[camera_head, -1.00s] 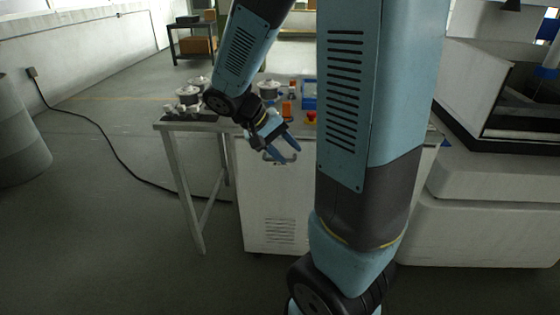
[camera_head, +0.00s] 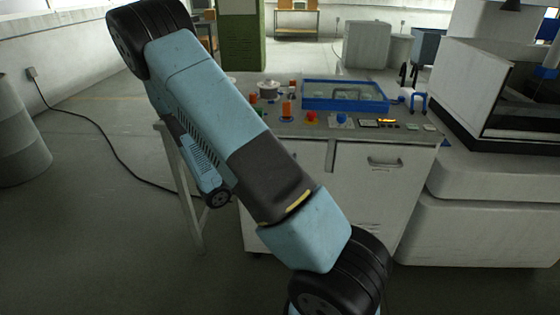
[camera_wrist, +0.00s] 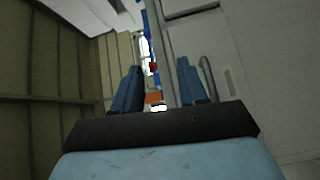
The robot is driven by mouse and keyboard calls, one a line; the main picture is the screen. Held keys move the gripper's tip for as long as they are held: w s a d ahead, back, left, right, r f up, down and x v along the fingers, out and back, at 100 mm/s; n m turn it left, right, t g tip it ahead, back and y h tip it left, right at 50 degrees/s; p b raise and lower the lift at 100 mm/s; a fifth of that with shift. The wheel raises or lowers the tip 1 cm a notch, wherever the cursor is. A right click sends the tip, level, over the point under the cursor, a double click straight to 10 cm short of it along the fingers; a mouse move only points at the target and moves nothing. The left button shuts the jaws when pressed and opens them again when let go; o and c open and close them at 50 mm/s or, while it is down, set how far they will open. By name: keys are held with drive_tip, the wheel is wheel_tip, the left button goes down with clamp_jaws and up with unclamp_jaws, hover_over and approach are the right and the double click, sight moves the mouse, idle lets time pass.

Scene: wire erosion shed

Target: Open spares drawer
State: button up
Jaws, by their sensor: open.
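A white cabinet (camera_head: 350,195) under a worktop has side-by-side fronts with a seam between them. The right front has a bar handle (camera_head: 384,162). My arm hides most of the left front in the head view. No label shows which one is the spares drawer. In the wrist view, my gripper (camera_wrist: 158,88) is open, with two blue fingers apart and nothing held between them. A curved handle (camera_wrist: 208,78) on a pale front (camera_wrist: 240,95) shows just right of the right finger; I cannot tell whether they touch. The head view hides my gripper behind my arm.
The worktop carries a blue tray (camera_head: 345,106), a red button (camera_head: 311,117), a metal pot (camera_head: 268,90) and small parts. A large white machine (camera_head: 480,190) stands close on the right. A black cable (camera_head: 95,147) lies on the floor at left, where the floor is open.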

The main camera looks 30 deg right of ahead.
drive_tip(key=w+a+f+n+t, duration=0.1)
drive_tip(key=w+f+n+t, duration=0.15)
drive_tip(key=f+t, duration=0.2)
drive_tip(key=w+a+f+n+t, duration=0.2)
drive_tip(key=f+n+t, duration=0.15)
drive_tip(key=f, duration=0.25)
drive_tip(key=shift+t+y, duration=0.3)
drive_tip(key=shift+y, duration=0.1)
drive_tip(key=x, duration=1.4)
drive_tip(key=shift+d, duration=0.1)
clamp_jaws()
